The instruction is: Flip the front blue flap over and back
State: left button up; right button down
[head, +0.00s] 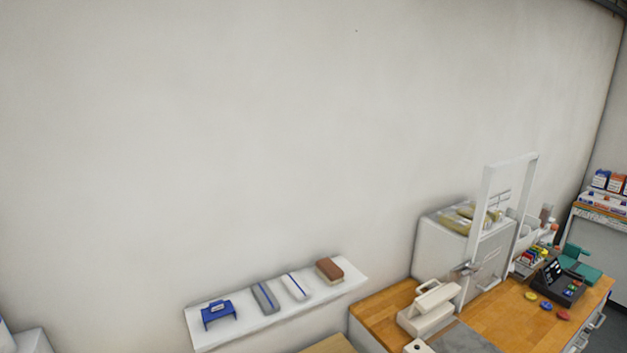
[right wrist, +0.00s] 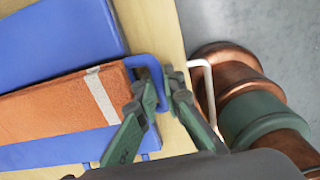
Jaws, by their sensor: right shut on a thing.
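In the right wrist view my right gripper (right wrist: 156,90) has its green fingers closed around a blue loop handle (right wrist: 148,66). The loop sits at the right end of an orange, rough-faced piece (right wrist: 55,108) with a pale stripe across it. A flat blue panel (right wrist: 60,40) lies above the orange piece, and another blue strip (right wrist: 65,148) shows below it. I cannot tell which blue part is the front flap, or exactly where the loop joins. Neither gripper shows in the head view, and my left gripper is in no view.
The blue parts lie over a pale wooden surface (right wrist: 155,22) in the right wrist view. A white loop (right wrist: 207,88) stands near its right edge. The head view shows a wall shelf (head: 250,333) with several small items and a wooden counter (head: 490,312) with equipment.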

jog(key=r+p, duration=0.5)
jog(key=shift+w+a+r, duration=0.1)
jog(key=shift+w, duration=0.1)
jog(key=shift+w+a+r+p, duration=2.25)
jog(key=shift+w+r, duration=1.2)
jog(key=shift+r, duration=1.15)
jog(key=shift+w+a+r+p, duration=1.7)
jog(key=shift+w+r+p, duration=1.35)
jog(key=shift+r, duration=1.5)
jog(key=w+a+f+b, duration=0.1)
jog(key=w+a+b, duration=0.6)
jog(key=w+b, duration=0.6)
jog(key=b, duration=0.7)
jog(key=shift+a+f+b, duration=0.2)
jog(key=shift+a+b, duration=0.1)
